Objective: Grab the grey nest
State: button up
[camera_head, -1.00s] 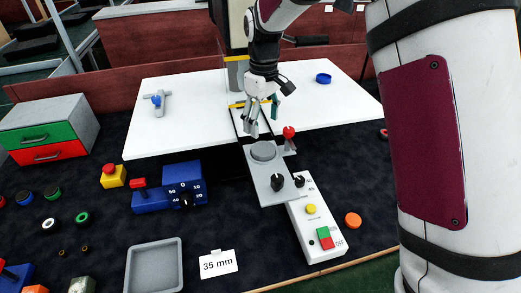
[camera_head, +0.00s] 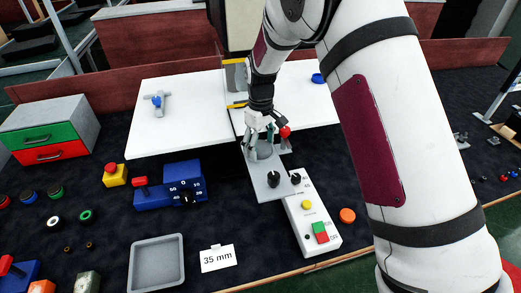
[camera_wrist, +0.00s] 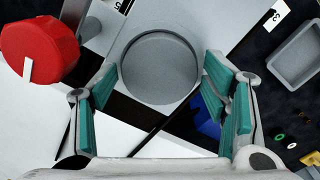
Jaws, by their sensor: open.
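The grey nest (camera_wrist: 160,68) is a round grey piece with a raised rim on the grey plate. In the head view the nest (camera_head: 265,152) is partly hidden by my gripper (camera_head: 258,146). My gripper also shows in the wrist view (camera_wrist: 160,85), open, with teal finger pads on the left and right of the nest. Clear gaps show between the pads and the rim, and the gripper holds nothing. The height of the fingertips above the plate is hard to tell.
A red knob (camera_wrist: 40,50) stands close beside the left finger; it also shows in the head view (camera_head: 285,132). The control box (camera_head: 312,225) with buttons extends from the plate. A grey tray (camera_head: 157,288) and a blue unit (camera_head: 165,196) lie to the left.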

jog(key=c, duration=1)
jog(key=shift+o, duration=0.2)
